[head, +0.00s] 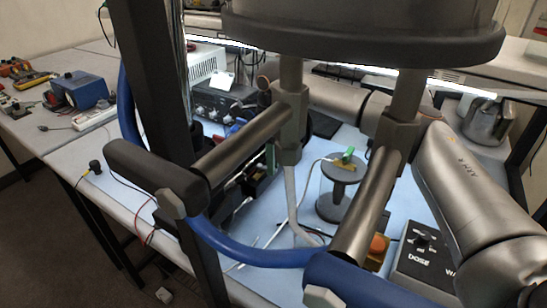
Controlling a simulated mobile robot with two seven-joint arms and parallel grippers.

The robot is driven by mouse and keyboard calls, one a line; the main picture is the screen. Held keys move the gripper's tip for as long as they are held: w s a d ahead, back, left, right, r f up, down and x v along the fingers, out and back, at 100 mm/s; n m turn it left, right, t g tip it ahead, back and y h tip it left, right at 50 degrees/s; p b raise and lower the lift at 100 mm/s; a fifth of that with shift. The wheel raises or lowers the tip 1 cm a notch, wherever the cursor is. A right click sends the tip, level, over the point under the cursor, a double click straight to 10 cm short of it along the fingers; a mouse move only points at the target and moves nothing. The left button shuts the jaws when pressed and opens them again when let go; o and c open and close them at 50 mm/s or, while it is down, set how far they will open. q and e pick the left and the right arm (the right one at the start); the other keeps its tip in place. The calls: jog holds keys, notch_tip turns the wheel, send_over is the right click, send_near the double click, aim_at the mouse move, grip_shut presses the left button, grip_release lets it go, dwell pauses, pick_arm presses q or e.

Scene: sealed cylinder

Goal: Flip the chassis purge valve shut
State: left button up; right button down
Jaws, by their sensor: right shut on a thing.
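A sealed cylinder with a grey top disc (343,171) and a wider grey base stands upright on the light blue mat. A small green valve (347,154) sits on its top, with a pale tube running left from it. I cannot tell whether that valve is open or shut. My right arm comes in from the right and bends left behind the upright rods. My right gripper (272,90) is mostly hidden there. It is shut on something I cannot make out. My left gripper is not in view.
A large dark drum (365,35), rods and blue hoses (255,255) block much of the near view. A DOSE control box (420,246) and an orange knob (378,243) are at the front right. A metal jug (484,120) stands behind. A blue box (84,92) sits far left.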

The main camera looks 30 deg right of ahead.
jog(key=shift+s+a+m, duration=0.1)
jog(key=shift+a+m, duration=0.05)
jog(key=shift+m, duration=0.5)
jog(key=shift+s+a+m, duration=0.1)
jog(key=shift+a+m, duration=0.05)
jog(key=shift+m, duration=0.5)
jog(key=c, duration=0.8)
grip_release()
notch_tip(320, 180, up, 13)
jog(key=shift+f+b, duration=0.2)
jog(key=shift+b, duration=0.2)
